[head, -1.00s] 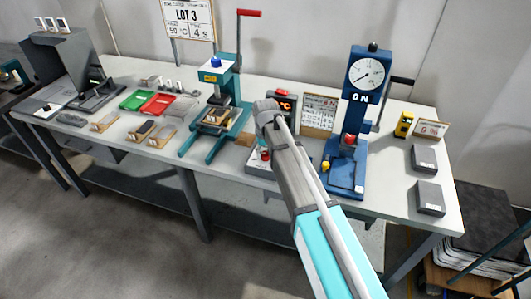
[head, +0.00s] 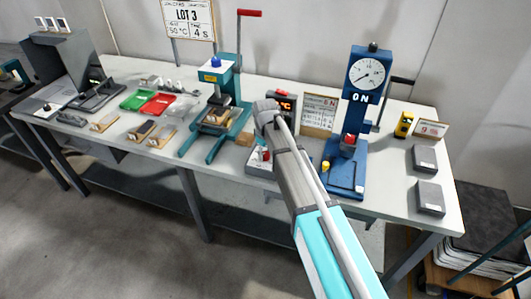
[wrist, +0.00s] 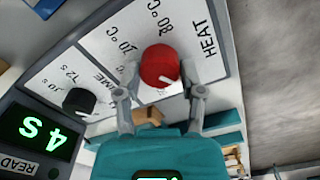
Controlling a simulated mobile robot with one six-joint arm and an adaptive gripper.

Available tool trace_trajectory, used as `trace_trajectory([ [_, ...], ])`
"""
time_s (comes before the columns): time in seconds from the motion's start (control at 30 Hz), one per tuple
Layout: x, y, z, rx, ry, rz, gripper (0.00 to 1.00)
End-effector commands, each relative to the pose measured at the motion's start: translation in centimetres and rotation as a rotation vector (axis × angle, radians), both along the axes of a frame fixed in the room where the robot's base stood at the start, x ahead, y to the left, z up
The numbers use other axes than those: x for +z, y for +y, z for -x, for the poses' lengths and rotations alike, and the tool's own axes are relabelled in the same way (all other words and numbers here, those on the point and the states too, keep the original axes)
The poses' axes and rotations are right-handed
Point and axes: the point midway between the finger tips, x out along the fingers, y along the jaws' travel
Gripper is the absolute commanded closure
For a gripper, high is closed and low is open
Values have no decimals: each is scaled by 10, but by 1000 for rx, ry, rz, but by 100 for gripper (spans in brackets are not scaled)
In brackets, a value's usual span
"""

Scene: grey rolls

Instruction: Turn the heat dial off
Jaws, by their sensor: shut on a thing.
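The red heat dial (wrist: 159,64) sits on a white panel marked HEAT, 20°C and 80°C in the wrist view. A white mark on the dial points to the lower right there. My gripper (wrist: 160,74) has one finger on each side of the dial and is shut on it. In the head view, my arm largely hides the gripper, low over the front of the control box (head: 257,167). The dial is mostly hidden there.
A black time dial (wrist: 79,101) and a green display (wrist: 38,133) reading 4S are beside the heat dial. The teal press (head: 217,100) stands left of my arm, the blue press (head: 347,180) right.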

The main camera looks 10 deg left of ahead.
Motion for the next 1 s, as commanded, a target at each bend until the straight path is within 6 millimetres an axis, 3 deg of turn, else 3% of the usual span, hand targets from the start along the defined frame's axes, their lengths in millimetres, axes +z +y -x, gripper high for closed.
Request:
trace_trajectory([
  [0.17,0,0,1,1,1,0,97],
  [0.2,0,0,1,1,1,0,44],
  [0.37,0,0,0,0,1,0,15],
  [1.0,0,0,0,-10,0,0,15],
])
